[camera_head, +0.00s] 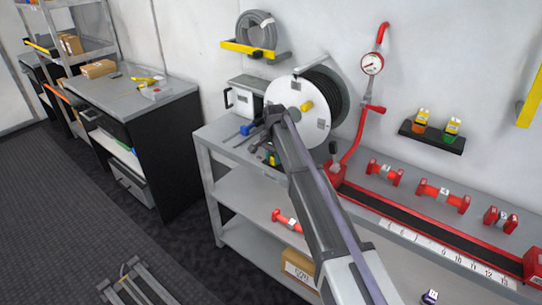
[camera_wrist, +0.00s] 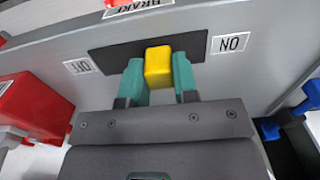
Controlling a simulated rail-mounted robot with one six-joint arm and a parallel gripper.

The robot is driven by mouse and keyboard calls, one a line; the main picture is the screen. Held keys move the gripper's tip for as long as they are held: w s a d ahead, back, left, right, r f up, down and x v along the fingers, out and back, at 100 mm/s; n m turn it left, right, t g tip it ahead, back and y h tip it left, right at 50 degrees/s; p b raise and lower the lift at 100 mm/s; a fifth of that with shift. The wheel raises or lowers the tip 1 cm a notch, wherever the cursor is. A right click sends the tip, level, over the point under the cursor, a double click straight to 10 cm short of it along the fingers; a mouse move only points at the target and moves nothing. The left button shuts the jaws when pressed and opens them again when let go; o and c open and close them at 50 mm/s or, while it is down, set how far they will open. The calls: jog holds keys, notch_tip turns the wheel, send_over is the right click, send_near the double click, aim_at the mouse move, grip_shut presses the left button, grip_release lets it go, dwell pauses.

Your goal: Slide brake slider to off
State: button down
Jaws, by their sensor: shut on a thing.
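In the wrist view the yellow brake slider (camera_wrist: 158,66) stands in a black slot (camera_wrist: 108,60) on a grey panel. It sits near the middle of the slot, a little closer to the ON label (camera_wrist: 229,44) on the right than to the OFF label (camera_wrist: 81,66) on the left. A BRAKE label (camera_wrist: 135,5) is at the top edge. The labels appear upside down. The teal fingers of my gripper (camera_wrist: 158,75) are shut on the slider from both sides. In the head view my gripper (camera_head: 271,118) is at the hose reel, and the slider is hidden there.
A red part (camera_wrist: 35,105) stands close left of my gripper, and a blue part (camera_wrist: 268,128) is at the right.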

jog(key=s+d, duration=0.1)
jog(key=d, duration=0.1)
jog(key=s+d, duration=0.1)
jog(key=d, duration=0.1)
jog(key=shift+s, duration=0.3)
jog(key=c, duration=0.9)
grip_release()
jog(key=shift+d, duration=0.1)
notch_tip(320, 180, up, 7)
jog(key=p, duration=0.7)
jog(key=shift+r, duration=0.2)
